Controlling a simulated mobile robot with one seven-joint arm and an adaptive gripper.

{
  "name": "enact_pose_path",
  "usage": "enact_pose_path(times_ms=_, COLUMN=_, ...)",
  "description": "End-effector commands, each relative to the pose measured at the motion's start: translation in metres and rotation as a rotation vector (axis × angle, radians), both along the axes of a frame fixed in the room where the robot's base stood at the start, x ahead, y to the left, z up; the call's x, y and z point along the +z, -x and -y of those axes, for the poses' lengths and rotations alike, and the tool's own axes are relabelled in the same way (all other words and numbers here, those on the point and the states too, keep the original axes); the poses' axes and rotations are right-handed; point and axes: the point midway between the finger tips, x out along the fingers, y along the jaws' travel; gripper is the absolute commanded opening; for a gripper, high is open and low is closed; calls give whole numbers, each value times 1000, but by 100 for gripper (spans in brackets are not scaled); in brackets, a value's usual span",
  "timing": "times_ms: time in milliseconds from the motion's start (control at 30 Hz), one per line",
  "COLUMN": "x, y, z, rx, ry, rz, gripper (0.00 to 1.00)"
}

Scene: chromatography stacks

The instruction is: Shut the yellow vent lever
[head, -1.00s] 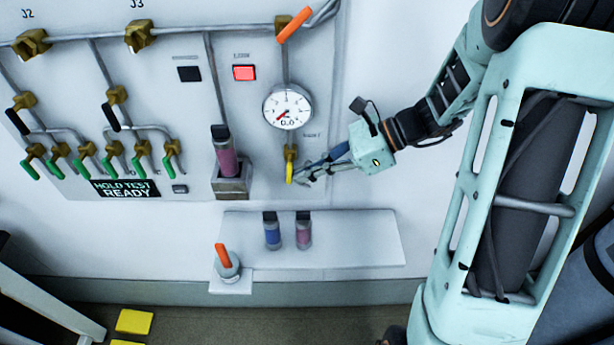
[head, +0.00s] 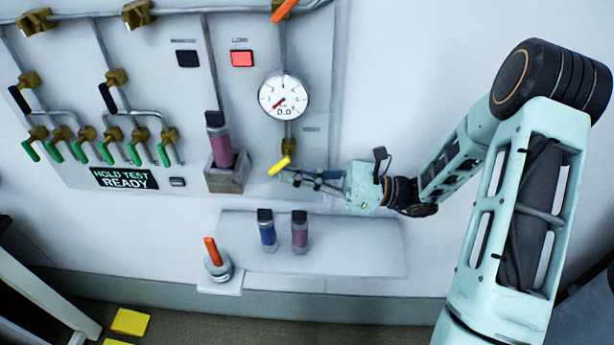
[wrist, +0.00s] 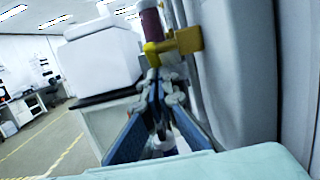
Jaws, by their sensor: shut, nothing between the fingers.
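The yellow vent lever (head: 279,165) hangs from a brass valve (head: 289,145) below the round gauge. It is tilted, its free end pointing down and to the left. In the wrist view the yellow lever (wrist: 152,54) shows just beyond my fingertips, near the valve body (wrist: 182,41). My gripper (head: 284,176) is shut and empty, reaching in from the right. Its fingertips are at the lever's lower right side, touching or very close; I cannot tell which. The gripper also shows in the wrist view (wrist: 160,82).
The gauge (head: 283,97) is above the valve, its needle low. A holder (head: 227,178) with a purple column is to the left. The wall to the right is clear.

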Motion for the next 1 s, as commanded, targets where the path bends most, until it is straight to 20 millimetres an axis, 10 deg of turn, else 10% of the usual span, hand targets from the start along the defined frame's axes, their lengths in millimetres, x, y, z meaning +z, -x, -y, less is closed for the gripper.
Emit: enact_pose_path(times_ms=1000, x=0, y=0, z=-14, rx=1, ry=6, rz=0, gripper=0)
